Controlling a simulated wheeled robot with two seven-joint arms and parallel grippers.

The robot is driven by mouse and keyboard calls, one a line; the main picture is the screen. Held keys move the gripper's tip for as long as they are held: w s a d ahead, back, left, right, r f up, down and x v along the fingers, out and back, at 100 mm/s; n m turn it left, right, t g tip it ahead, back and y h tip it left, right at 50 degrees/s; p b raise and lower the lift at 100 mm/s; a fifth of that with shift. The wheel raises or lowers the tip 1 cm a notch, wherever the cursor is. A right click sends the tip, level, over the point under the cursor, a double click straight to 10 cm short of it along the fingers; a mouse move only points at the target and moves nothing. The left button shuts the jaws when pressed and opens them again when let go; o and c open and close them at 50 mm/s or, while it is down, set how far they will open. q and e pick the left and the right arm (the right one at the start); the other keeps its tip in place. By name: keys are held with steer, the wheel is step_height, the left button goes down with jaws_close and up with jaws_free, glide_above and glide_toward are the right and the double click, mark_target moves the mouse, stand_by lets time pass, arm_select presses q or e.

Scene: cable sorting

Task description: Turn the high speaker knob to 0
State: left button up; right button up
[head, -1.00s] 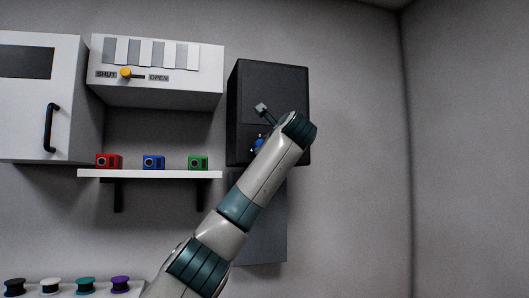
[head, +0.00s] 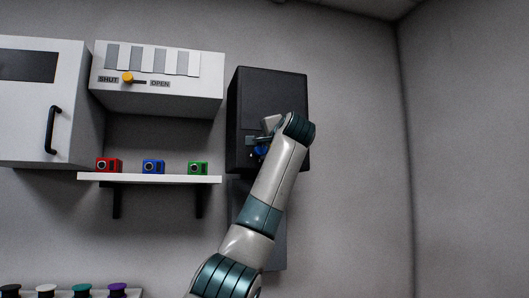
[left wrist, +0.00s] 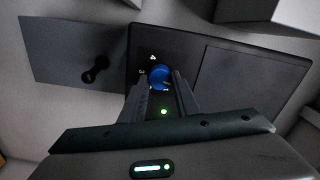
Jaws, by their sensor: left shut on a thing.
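The speaker (head: 243,100) is a tall dark box on the wall, right of the white cabinets. Its blue round knob (left wrist: 159,77) shows between my fingers in the left wrist view, with small white numerals beside it, a 4 and a 3 among them. In the head view the knob (head: 262,151) is partly hidden by my left arm. My left gripper (left wrist: 158,88) is shut on the knob, one finger on each side. The knob's exact setting is too small to tell. My right gripper is not in view.
A grey panel (left wrist: 70,55) with a black handle-like part lies beside the speaker in the left wrist view. A white shelf (head: 150,178) with red, blue and green blocks is to the left. A white unit (head: 205,97) with a yellow slider is above it. The right wall is bare.

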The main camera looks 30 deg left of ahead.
arm_select(q)
steer(key=shift+f+n, duration=0.2)
steer(key=shift+n, duration=1)
steer(key=o, duration=1)
steer(key=shift+o, duration=0.2)
steer(key=shift+r, duration=0.1)
steer(key=shift+s+d, duration=0.1)
steer(key=shift+s, duration=0.05)
